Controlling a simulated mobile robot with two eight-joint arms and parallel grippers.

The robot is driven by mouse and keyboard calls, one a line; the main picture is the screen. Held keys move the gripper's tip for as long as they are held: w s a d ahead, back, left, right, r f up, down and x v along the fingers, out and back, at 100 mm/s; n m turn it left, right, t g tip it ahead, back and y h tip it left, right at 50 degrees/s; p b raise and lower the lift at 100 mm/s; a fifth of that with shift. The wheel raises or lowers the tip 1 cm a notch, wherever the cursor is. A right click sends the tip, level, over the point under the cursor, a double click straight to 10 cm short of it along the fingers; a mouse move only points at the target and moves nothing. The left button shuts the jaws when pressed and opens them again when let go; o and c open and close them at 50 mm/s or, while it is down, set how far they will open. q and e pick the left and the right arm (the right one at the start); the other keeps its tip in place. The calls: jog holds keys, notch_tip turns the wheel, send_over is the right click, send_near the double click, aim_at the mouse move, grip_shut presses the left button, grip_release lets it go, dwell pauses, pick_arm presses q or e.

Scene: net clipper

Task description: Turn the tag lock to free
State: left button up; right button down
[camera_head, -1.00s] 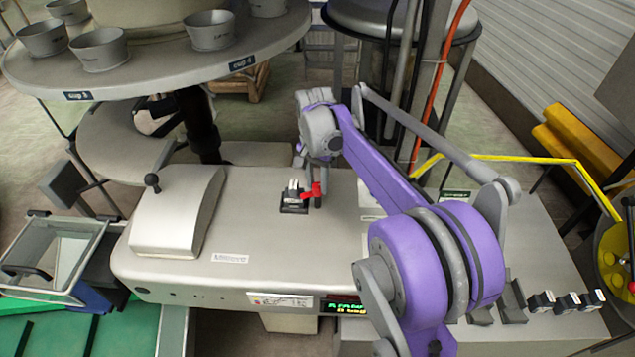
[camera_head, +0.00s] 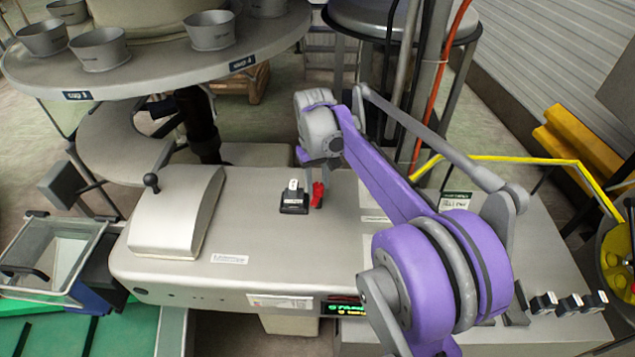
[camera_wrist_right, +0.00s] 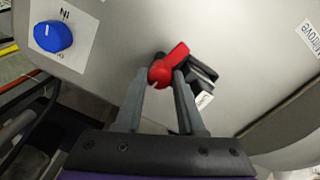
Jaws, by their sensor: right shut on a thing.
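The tag lock shows as a red lever (camera_head: 317,195) beside a small black block (camera_head: 294,208) with a white tag (camera_head: 293,185) standing in it, on the grey machine top. In the right wrist view, the red lever (camera_wrist_right: 174,62) sits between the fingertips of my right gripper (camera_wrist_right: 165,77), which is shut on it. The black block (camera_wrist_right: 203,76) is just right of the fingers there. In the head view, my right gripper (camera_head: 313,178) comes down from behind the lever, its fingers partly hidden. My left gripper is in neither view.
A curved grey cover with a black knob (camera_head: 190,212) stands to the left on the machine top. A blue dial (camera_wrist_right: 53,37) on a white label shows in the wrist view. A round table with metal cups (camera_head: 210,30) overhangs behind. The machine top between cover and block is clear.

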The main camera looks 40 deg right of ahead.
aim_at(316, 186)
jog(key=shift+n, duration=1.2)
jog(key=c, duration=0.5)
grip_release()
jog(key=r, duration=1.1)
jog(key=shift+a+p, duration=0.2)
jog(key=shift+p, duration=0.1)
jog(key=shift+f, duration=0.1)
